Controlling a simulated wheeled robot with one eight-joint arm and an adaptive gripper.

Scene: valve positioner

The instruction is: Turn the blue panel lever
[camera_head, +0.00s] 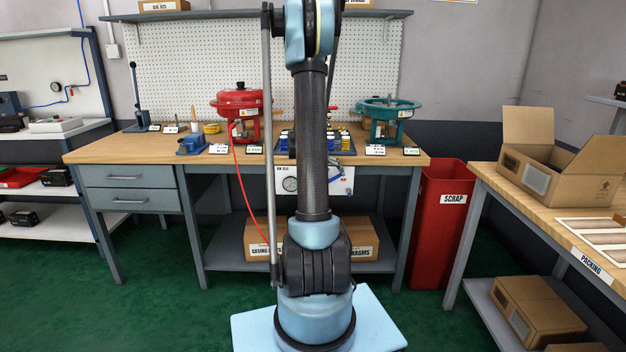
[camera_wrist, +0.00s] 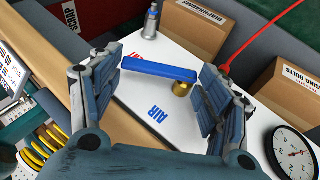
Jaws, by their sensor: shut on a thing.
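The blue panel lever (camera_wrist: 158,70) is a flat blue bar on a white panel (camera_wrist: 150,115) marked AIR. A brass pivot (camera_wrist: 182,89) shows under its right end in the wrist view. My gripper (camera_wrist: 160,64) has one finger at each end of the lever and is shut on it, with the bar spanning the space between the fingers. In the head view the white panel (camera_head: 345,181) hangs under the bench front, partly behind my arm.
A pressure gauge (camera_wrist: 293,153) sits on the panel, and a metal fitting (camera_wrist: 151,20) stands out from it. A red hose (camera_head: 243,190) hangs at the left. The wooden bench (camera_head: 120,147) holds a red actuator (camera_head: 240,103) and a teal one (camera_head: 388,112). A red scrap bin (camera_head: 440,220) stands right.

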